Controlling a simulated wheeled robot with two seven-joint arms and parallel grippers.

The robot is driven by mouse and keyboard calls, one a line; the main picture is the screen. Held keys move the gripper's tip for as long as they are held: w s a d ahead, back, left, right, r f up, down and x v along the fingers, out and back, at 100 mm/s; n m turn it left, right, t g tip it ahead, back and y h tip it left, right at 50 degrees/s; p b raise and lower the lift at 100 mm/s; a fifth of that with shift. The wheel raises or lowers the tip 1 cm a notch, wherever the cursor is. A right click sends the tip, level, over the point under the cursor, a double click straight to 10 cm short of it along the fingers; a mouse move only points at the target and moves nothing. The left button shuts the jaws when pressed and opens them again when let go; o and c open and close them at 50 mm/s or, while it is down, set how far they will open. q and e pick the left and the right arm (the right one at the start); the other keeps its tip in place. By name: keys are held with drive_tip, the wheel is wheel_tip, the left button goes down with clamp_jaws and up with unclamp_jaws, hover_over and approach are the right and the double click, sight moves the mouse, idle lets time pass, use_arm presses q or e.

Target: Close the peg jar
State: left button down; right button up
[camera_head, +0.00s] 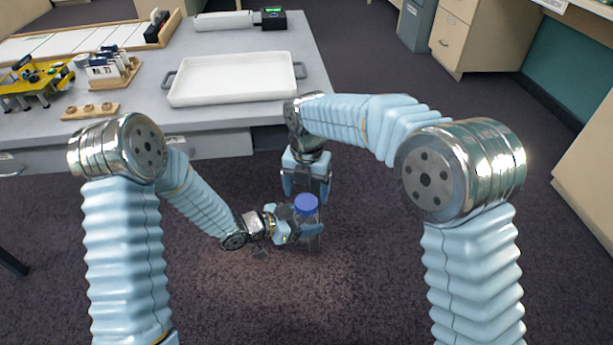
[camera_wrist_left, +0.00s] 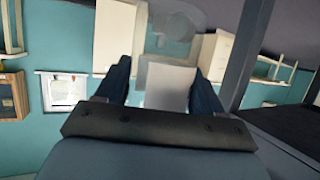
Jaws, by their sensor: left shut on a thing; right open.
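The peg jar (camera_head: 309,238) is a clear jar, hard to make out against the dark carpet. A blue lid (camera_head: 306,203) shows at its top; I cannot tell whether it is seated or loose. My left gripper (camera_head: 303,228) is shut on the jar and holds it in front of the table, over the floor. In the left wrist view a see-through shape, the jar (camera_wrist_left: 166,75), is between the fingers of my left gripper (camera_wrist_left: 163,92). My right gripper (camera_head: 307,190) is open, pointing down just behind the lid in the picture, its fingers on either side.
A grey table (camera_head: 215,117) holds a white tray (camera_head: 232,80) near its right front corner. Wooden holders, a yellow device (camera_head: 38,78) and a black box (camera_head: 273,18) also stand on it. Open carpet (camera_head: 400,300) surrounds the grippers; cabinets (camera_head: 487,35) stand at the back right.

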sight(306, 201)
drive_tip(key=shift+f, duration=1.45)
drive_tip(key=c, duration=1.1)
drive_tip(key=m, duration=0.9)
drive_tip(key=shift+m, duration=0.4)
drive_tip(key=m, duration=0.5)
drive_tip(key=shift+m, duration=0.3)
drive_tip(key=m, duration=0.4)
